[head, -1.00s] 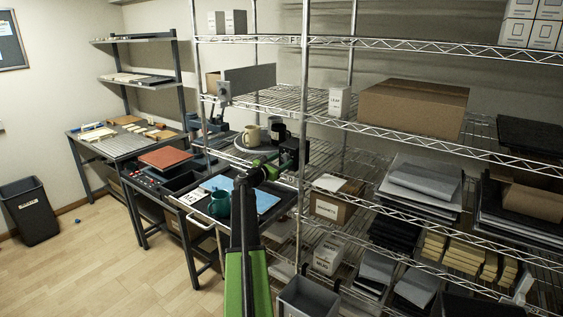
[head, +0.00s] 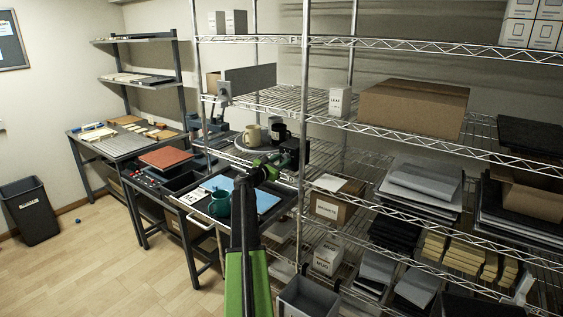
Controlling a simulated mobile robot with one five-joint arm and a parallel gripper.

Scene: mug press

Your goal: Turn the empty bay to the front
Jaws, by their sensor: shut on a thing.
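A round grey turntable (head: 246,148) sits on the wire shelf behind the workbench. A cream mug (head: 252,134) stands on its left part and a black mug (head: 279,132) on its right part. A pale shape behind the black mug is too hidden to name. My gripper (head: 284,154) is at the turntable's right front edge, just below the black mug. It is shut on part of the turntable; the dark wrist hides the exact contact. A teal mug (head: 219,203) stands on the bench in front. I cannot clearly make out the empty bay.
A blue mat (head: 262,200) lies on the bench next to the teal mug. A shelf post (head: 305,100) rises just right of my gripper. A grey panel (head: 250,79) stands on the shelf above. A red-brown board (head: 164,158) lies to the left.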

